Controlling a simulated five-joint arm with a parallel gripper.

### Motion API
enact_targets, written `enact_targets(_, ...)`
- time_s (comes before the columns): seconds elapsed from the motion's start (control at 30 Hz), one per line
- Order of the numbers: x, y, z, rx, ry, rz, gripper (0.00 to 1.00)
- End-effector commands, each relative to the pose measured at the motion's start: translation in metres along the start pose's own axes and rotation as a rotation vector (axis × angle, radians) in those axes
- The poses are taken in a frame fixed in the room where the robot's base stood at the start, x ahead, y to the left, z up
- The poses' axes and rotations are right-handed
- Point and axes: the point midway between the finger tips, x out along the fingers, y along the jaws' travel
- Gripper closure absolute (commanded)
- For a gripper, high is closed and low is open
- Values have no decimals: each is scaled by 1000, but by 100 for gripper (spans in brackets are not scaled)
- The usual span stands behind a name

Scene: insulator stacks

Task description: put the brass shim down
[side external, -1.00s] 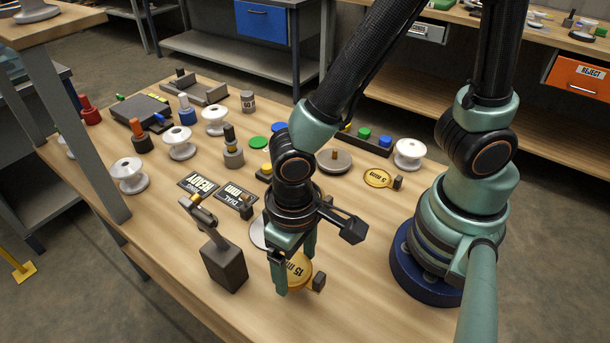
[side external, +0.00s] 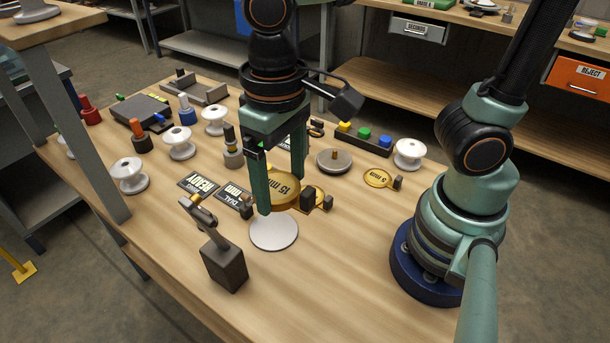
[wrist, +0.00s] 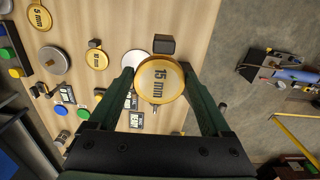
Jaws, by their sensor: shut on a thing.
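The brass shim (side external: 281,189), a round disc marked 15 mm with a dark block on its edge, is between the fingers of my gripper (side external: 281,194). The gripper is shut on it. In the wrist view the shim (wrist: 160,82) lies flat between the fingertips, its dark block (wrist: 164,44) pointing away from my palm. It appears held above the table, near a white disc (side external: 273,232). The shim hides part of that disc (wrist: 132,60) in the wrist view.
A 10 mm brass shim (wrist: 97,60) lies beyond the held one, and a 5 mm shim (side external: 378,178) farther right. A grey knobbed disc (side external: 334,160) sits behind. A dark post with a tilted arm (side external: 224,262) stands front left.

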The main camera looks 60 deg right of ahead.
Motion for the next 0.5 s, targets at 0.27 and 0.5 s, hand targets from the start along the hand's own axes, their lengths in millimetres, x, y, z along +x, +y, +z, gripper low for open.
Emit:
enact_targets(0.27,8,74,-66,31,-2,0,79)
enact_targets(0.5,14,139,-96,36,-1,0,79)
